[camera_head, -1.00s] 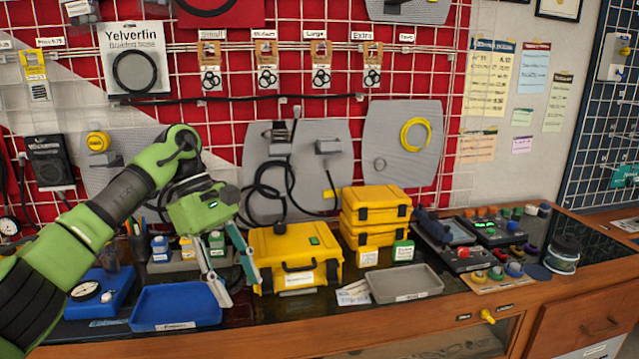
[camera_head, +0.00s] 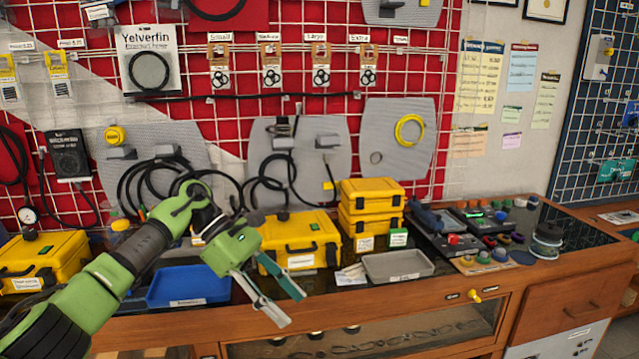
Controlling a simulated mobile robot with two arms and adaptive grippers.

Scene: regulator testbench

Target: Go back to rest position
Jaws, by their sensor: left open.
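My left gripper (camera_head: 284,304) hangs in front of the bench near the centre. Its two fingers are apart, and nothing shows between them. The fingers point down and right, in front of the yellow case (camera_head: 312,243) with a black handle, and hide part of its left side. The green left arm comes in from the lower left and passes in front of the blue tray (camera_head: 180,290). My right gripper is not in view.
A grey tray (camera_head: 398,267) lies right of the case, with stacked yellow boxes (camera_head: 371,207) behind it. Control units (camera_head: 440,240) and coloured knobs stand farther right. Another yellow case (camera_head: 45,262) is at left. The wall grid (camera_head: 250,110) holds hoses and packets.

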